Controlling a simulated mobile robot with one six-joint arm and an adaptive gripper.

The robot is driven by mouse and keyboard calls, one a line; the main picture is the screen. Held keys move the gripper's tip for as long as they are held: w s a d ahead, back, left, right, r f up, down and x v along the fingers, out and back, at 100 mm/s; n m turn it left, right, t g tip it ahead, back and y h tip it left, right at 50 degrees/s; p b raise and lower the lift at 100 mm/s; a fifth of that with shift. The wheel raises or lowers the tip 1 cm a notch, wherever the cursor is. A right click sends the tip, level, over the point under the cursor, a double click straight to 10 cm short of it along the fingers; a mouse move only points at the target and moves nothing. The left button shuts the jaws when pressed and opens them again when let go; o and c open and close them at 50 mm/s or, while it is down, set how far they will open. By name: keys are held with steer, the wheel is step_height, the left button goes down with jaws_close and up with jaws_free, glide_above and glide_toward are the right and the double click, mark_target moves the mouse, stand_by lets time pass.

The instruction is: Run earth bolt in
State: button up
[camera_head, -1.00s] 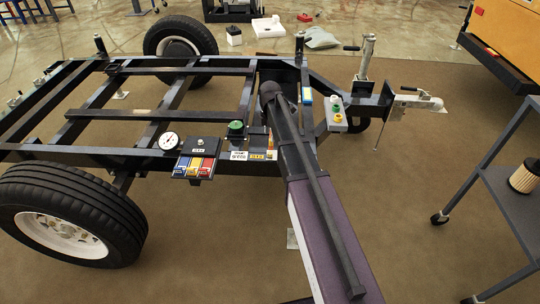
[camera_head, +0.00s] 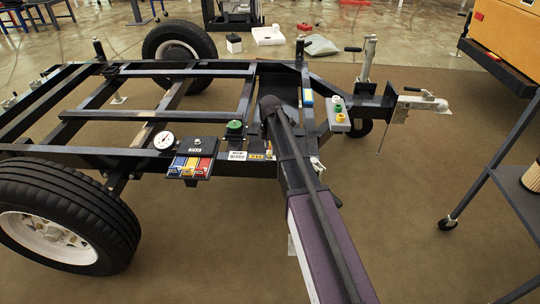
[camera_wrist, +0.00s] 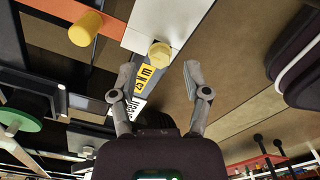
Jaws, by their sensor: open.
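In the wrist view a yellow hex-headed bolt (camera_wrist: 159,54) stands out from a pale plate (camera_wrist: 140,28), beside a yellow label (camera_wrist: 148,75) with black lettering. I take it for the earth bolt; how far in it sits cannot be told. My gripper (camera_wrist: 157,82) is open and empty, its two fingertips apart, with the bolt head just beyond the gap between them. In the head view my arm hides most of my gripper; a pale fingertip (camera_head: 317,164) shows to its right, by the trailer frame (camera_head: 110,151).
A thicker yellow cylinder (camera_wrist: 85,28) juts out left of the bolt in the wrist view. A green round knob (camera_head: 235,127), a dial gauge (camera_head: 164,140) and a coloured panel (camera_head: 192,165) sit on the frame's near side. A dark cart (camera_head: 510,185) stands at right.

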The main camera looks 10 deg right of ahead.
steer(key=shift+f+b, duration=0.55)
steer(key=shift+f, duration=0.25)
jaws_close()
